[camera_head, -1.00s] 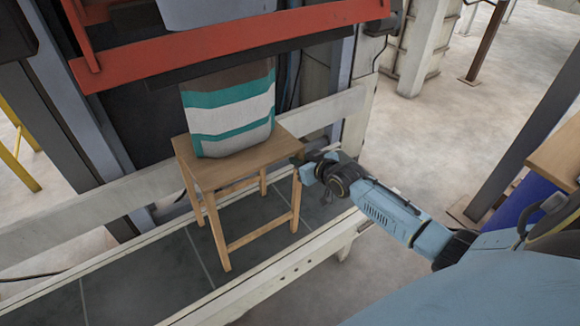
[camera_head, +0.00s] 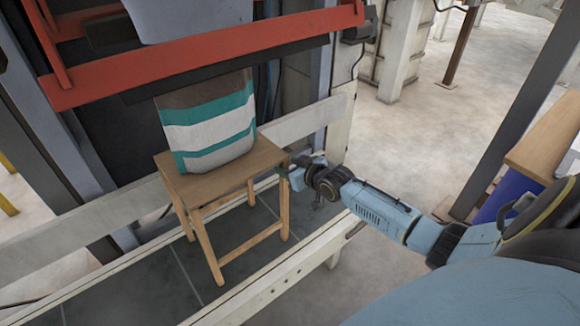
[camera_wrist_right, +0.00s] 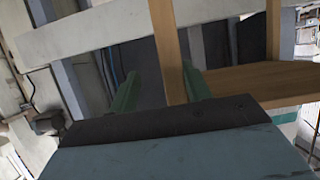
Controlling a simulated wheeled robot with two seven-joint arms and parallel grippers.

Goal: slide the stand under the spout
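The wooden stand (camera_head: 222,180) stands upright on the dark plates inside the low pale rails. A teal, white and brown striped bag (camera_head: 208,130) rests on its top, its upper end hidden behind the red bar. A pale grey form above the bar, perhaps the spout (camera_head: 190,15), is cut off by the frame edge. My right gripper (camera_head: 287,167) is at the stand's right corner, just below the top. In the right wrist view its green fingers (camera_wrist_right: 160,90) are apart, with a wooden leg (camera_wrist_right: 168,45) between them and a gap on the left. My left gripper is out of view.
The red bar (camera_head: 200,58) crosses above the stand. A pale rail (camera_head: 300,122) runs behind the stand, and another (camera_head: 275,272) runs in front, below my right arm. Open concrete floor (camera_head: 410,140) lies to the right, with a wooden-topped blue unit (camera_head: 550,140) at the edge.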

